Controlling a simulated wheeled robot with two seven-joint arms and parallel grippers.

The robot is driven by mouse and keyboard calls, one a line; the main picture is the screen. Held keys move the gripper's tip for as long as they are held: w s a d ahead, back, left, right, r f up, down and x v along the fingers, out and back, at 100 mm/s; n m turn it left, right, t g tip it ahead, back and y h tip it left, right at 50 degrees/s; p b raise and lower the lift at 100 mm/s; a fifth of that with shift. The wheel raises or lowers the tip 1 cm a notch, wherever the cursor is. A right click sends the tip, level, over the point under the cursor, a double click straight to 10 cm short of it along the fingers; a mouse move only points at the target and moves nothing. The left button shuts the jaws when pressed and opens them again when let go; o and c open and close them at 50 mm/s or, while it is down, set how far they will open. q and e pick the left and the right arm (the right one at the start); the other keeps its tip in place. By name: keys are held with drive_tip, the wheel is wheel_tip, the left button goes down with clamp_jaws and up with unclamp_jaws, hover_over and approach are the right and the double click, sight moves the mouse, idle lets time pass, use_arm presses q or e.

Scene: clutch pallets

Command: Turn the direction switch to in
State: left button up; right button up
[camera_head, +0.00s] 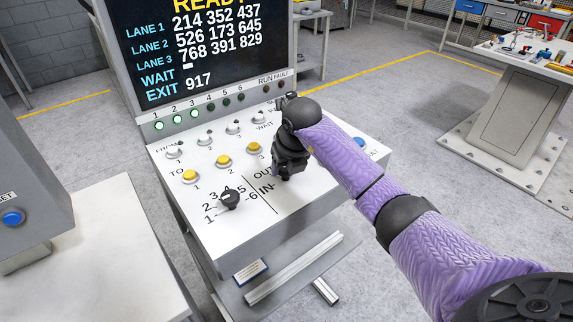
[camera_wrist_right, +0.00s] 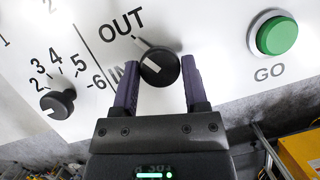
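The direction switch (camera_wrist_right: 159,68) is a round black knob with a white mark, beside the labels OUT and IN in the right wrist view. The white mark lies on its left half; I cannot tell surely which label it points at. The fingers of my right gripper (camera_wrist_right: 160,85) flank the knob closely on both sides. Whether they press on it I cannot tell. The left finger partly covers the IN label. In the head view, my right gripper (camera_head: 287,172) points down at the sloped white panel (camera_head: 225,235) and hides the switch. My left gripper is not in view.
A numbered black selector knob (camera_head: 229,199) is left of the switch, with several yellow buttons (camera_head: 224,161) and small toggles behind. A green GO button (camera_wrist_right: 277,36) stands to the right. A blue button (camera_head: 360,142) is at the panel's right edge. A screen (camera_head: 205,50) rises behind.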

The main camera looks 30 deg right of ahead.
clamp_jaws()
drive_tip(key=shift+n, duration=0.3)
drive_tip(key=shift+d+n+y, duration=0.15)
drive_tip(key=shift+n+y, duration=0.35)
drive_tip(key=shift+n, duration=0.5)
drive_tip(key=n+y+b, duration=0.1)
drive_tip(key=n, duration=0.2)
drive_tip(key=shift+n, duration=0.3)
drive_tip(key=n+g+y+b, duration=0.1)
drive_tip(key=n, duration=0.3)
drive_tip(key=shift+w+d+y, duration=0.1)
drive_tip(key=shift+y, duration=0.3)
drive_tip(key=shift+n+g+b, duration=0.3)
drive_tip(key=shift+n+b, duration=0.3)
drive_tip(key=shift+n, duration=0.2)
drive_tip(key=shift+y, duration=0.3)
